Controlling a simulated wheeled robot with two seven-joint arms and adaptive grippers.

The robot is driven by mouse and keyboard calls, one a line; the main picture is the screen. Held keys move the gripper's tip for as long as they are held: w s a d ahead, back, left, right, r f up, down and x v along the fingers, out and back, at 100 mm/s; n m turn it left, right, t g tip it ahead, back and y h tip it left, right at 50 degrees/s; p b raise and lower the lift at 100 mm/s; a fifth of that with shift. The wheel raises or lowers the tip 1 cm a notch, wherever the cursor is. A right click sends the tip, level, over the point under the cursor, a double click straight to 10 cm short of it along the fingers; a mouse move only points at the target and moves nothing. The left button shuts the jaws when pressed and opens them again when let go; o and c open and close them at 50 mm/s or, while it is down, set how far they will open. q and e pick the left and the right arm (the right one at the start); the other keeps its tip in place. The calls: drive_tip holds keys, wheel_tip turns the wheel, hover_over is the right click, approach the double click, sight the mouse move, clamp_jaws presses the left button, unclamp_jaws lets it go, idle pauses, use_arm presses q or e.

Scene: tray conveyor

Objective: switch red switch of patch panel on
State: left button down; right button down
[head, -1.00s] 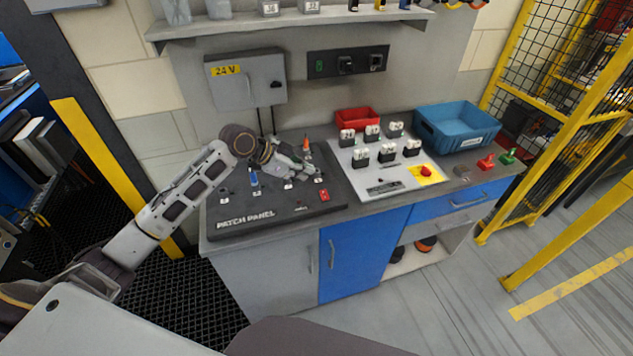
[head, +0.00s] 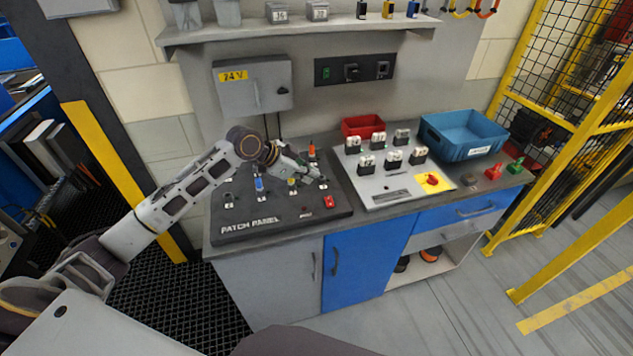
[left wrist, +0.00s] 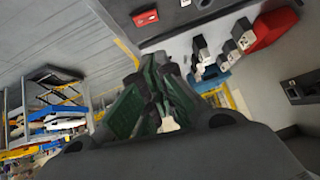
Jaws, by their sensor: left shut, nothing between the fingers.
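The dark patch panel (head: 285,219) lies on the left part of the workbench, with its name in white letters on the front edge. The red switch (head: 328,202) sits near its front right corner. A small red block, which looks like the same switch, shows at the top of the left wrist view (left wrist: 146,17). My left gripper (head: 320,178) is above the right part of the panel, a little behind the red switch and apart from it. Its green-padded fingers are shut and empty in the left wrist view (left wrist: 163,95). The switch's lever position is too small to tell.
Blue (head: 259,184) and orange (head: 312,152) connectors stand on the panel near my gripper. A light board (head: 385,187) with several labelled blocks and a red button (head: 432,179) lies to the right. Behind are a red bin (head: 363,125) and a blue crate (head: 465,150).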

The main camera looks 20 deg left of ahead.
use_arm(q)
drive_tip(key=p, duration=0.2)
hover_over(328, 200)
drive_tip(key=f, duration=0.6)
drive_tip(key=shift+s+d+f, duration=0.1)
drive_tip(key=shift+s+f, duration=0.1)
drive_tip(key=shift+f, duration=0.15)
wheel_tip(328, 200, down, 2)
drive_tip(key=shift+f+p, duration=0.1)
drive_tip(key=shift+p, duration=0.3)
drive_tip(key=shift+w+a+f, duration=0.15)
drive_tip(key=shift+a+f, duration=0.05)
drive_tip(key=shift+f, duration=0.7)
drive_tip(key=shift+w+f, duration=0.1)
